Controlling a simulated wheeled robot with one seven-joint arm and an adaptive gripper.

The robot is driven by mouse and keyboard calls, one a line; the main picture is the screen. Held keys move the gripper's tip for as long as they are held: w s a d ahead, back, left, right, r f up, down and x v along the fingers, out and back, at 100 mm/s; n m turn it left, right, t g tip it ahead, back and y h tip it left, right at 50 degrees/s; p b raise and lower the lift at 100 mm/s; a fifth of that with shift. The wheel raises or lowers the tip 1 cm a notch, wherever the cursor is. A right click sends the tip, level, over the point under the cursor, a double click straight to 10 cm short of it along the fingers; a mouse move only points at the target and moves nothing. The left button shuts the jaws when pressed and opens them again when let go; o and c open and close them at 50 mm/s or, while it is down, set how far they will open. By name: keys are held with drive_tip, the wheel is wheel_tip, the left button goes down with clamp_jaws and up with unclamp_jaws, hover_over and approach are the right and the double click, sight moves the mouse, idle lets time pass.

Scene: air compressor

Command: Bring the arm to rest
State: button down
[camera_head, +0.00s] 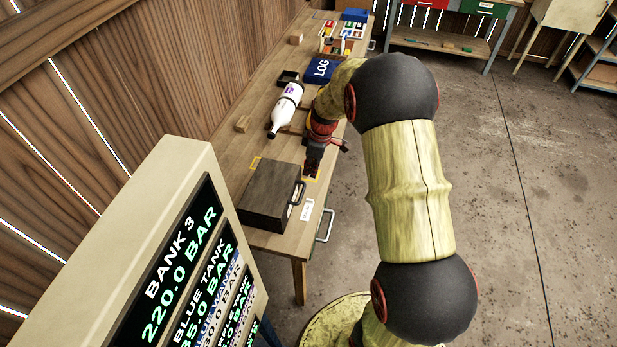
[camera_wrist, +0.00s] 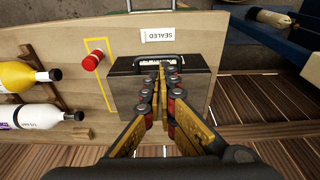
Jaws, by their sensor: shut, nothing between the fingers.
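My gripper (camera_head: 312,172) is shut and empty, at the end of my arm over the workbench (camera_head: 250,145). It also shows in the wrist view (camera_wrist: 162,68), fingers together, pointing at the dark box (camera_wrist: 195,95) and its handle. Whether the fingers touch the box cannot be told. In the head view the dark box (camera_head: 268,192) sits on the near end of the bench, just left of and below my gripper. My arm reaches from the lower right up and over to the bench.
A white bottle (camera_head: 286,108) lies on the bench; a yellow bottle (camera_wrist: 14,76) shows beside it in the wrist view. A red cylinder (camera_wrist: 93,60) is near the box. A blue log book (camera_head: 320,70) lies farther back. A pressure display (camera_head: 185,265) stands lower left. Floor at right is clear.

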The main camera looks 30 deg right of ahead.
drive_tip(key=shift+r, duration=0.35)
